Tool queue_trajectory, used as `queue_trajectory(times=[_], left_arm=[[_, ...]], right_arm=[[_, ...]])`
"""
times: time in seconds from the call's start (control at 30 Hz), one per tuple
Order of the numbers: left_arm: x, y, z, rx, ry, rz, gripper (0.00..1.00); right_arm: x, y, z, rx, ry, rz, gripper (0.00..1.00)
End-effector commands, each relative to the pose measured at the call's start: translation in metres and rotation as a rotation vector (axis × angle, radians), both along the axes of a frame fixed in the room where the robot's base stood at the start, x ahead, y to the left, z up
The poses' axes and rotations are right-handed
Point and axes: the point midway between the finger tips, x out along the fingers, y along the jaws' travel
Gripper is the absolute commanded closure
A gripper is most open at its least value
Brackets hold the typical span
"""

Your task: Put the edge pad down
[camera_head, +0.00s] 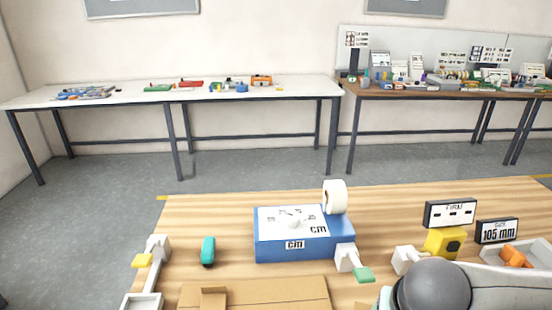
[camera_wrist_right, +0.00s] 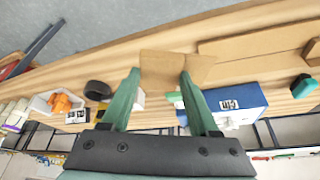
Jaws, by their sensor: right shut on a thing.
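The edge pad (camera_wrist_right: 163,66) is a small brown cardboard piece with a fold. In the right wrist view it sits between the green fingertips of my right gripper (camera_wrist_right: 160,76), which is shut on it. The pad appears held above the wooden table; the exact gap cannot be told. In the head view my right arm comes in at the lower right, and its fingers are mostly out of frame. My left gripper does not show in either view.
A blue box marked cm (camera_head: 300,243) stands mid-table beside a tape roll (camera_head: 335,197). Brown cardboard (camera_head: 260,294) lies in front. A teal tool (camera_head: 208,250), a yellow block (camera_head: 443,243), a size sign (camera_head: 497,231) and a tray with orange pieces (camera_wrist_right: 40,103) take up room nearby.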

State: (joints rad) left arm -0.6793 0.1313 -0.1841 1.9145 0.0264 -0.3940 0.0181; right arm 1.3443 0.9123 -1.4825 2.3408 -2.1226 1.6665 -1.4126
Motion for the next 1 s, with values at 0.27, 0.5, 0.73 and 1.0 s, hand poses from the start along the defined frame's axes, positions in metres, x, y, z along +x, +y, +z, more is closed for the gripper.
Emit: queue_trajectory(times=[0.27, 0.5, 0.73, 1.0], left_arm=[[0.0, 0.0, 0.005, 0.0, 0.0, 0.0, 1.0], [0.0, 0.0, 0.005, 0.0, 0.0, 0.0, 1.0], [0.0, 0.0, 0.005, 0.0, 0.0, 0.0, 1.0], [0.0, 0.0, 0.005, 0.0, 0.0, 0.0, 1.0]], right_arm=[[-0.002, 0.002, 0.009, -0.001, 0.0, 0.287, 0.92], [-0.003, 0.003, 0.009, -0.001, 0.003, 0.337, 0.92], [-0.003, 0.006, -0.005, 0.006, 0.003, 0.345, 0.92], [-0.011, 0.013, -0.06, 0.027, 0.0, 0.359, 0.92]])
